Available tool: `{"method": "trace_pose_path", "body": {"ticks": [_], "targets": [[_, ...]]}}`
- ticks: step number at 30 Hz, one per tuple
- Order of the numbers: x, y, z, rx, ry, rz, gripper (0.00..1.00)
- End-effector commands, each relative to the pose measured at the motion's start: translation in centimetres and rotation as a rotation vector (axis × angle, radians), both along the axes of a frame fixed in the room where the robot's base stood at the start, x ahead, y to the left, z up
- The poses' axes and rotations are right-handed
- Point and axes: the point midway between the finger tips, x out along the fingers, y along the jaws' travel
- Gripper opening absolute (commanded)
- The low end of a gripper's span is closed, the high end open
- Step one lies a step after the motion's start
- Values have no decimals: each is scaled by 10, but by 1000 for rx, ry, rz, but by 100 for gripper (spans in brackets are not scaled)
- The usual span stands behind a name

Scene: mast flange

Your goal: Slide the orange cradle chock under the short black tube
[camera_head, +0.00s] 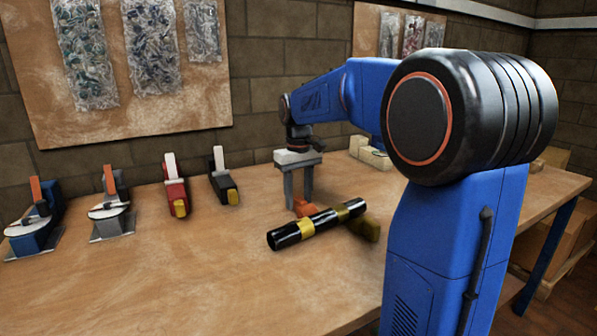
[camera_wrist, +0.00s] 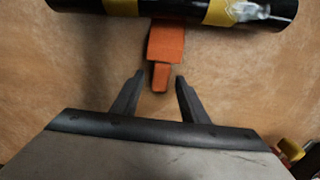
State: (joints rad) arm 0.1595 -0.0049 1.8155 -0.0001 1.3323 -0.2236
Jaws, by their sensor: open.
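The black tube (camera_head: 325,219) with yellow bands lies slanted across the bench; in the wrist view the tube (camera_wrist: 165,8) crosses the top edge. The orange cradle chock (camera_head: 303,208) is at the tube's far side, partly hidden by the tube and fingers. In the wrist view, the chock (camera_wrist: 166,43) has its wide end up against the tube's edge; I cannot tell whether any of it is under the tube. Its narrow tail points toward my gripper (camera_wrist: 159,77). My gripper (camera_head: 298,205) points down, open, with its fingertips on either side of the tail, gaps visible.
A dark yellow block (camera_head: 366,229) sits by the tube's right end. Several clamp-like tools, including a red one (camera_head: 175,187) and a black one (camera_head: 222,181), stand along the back left. Pale blocks (camera_head: 372,153) lie behind my arm. The front left bench (camera_head: 130,290) is clear.

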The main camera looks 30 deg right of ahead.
Motion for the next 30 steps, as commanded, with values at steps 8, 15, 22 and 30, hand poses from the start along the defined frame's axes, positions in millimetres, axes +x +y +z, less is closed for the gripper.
{"method": "trace_pose_path", "body": {"ticks": [8, 15, 22, 30], "targets": [[1, 0, 50, -1, -5, 0, 40], [1, 0, 98, -1, -4, 0, 40], [1, 0, 139, -1, -3, 0, 40], [1, 0, 163, 0, -2, 0, 40]]}}
